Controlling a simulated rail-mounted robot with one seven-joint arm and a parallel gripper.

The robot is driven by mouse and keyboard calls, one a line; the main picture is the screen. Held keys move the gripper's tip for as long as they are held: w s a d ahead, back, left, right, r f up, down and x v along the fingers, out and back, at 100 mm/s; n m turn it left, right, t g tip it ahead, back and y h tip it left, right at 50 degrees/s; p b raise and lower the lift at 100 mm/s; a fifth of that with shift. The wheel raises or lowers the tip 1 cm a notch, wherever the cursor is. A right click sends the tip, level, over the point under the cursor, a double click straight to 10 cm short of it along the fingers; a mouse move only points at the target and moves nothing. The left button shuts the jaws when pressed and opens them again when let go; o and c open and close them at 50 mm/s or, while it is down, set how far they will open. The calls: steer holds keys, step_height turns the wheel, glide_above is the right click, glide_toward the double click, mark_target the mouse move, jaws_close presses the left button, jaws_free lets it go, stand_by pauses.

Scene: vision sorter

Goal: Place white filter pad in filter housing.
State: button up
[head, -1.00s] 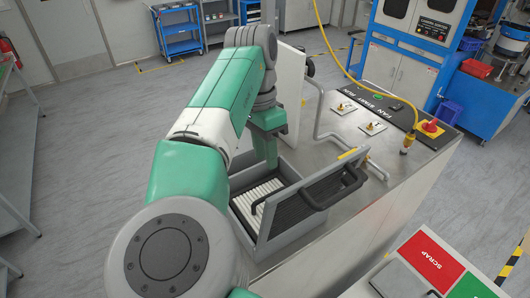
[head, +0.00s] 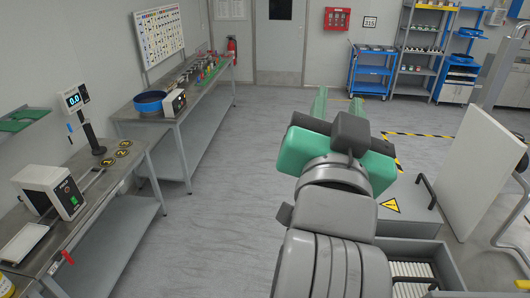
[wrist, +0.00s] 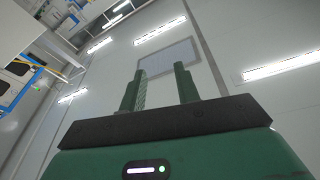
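A grey open-topped box (head: 441,262), seemingly the filter housing, is at the bottom right of the head view, cut off by the frame. White ribbed material (head: 412,272) lies inside it; I cannot tell whether this is the filter pad. My gripper (head: 340,94) is raised left of the box and points away from the camera. In the wrist view my gripper (wrist: 161,72) has its two green fingers apart with nothing between them, facing the ceiling. The box's mesh lid is out of view, apart from a possible dark handle at the bottom edge.
A white upright panel (head: 487,165) stands behind the box. At left are a bench with a white machine (head: 48,190) and a flat white piece (head: 22,243), and a bench with a blue round container (head: 150,102). The floor between is clear.

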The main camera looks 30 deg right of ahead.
steer(key=s+a+r+n+t+y, duration=0.1)
steer(key=s+a+n+t+y, duration=0.2)
steer(key=a, duration=0.9)
steer(key=s+a+r+n+t+y, duration=0.1)
steer(key=a+n+t+y, duration=0.5)
steer(key=a, duration=0.7)
steer(key=s+n+y, duration=0.1)
steer(key=n+y, duration=0.1)
steer(key=y, duration=0.2)
steer(key=shift+s+a+r+y, duration=0.2)
steer(key=shift+s+r+y, duration=0.1)
steer(key=shift+s, duration=0.1)
step_height(320, 180, up, 3)
steer(key=p, duration=0.3)
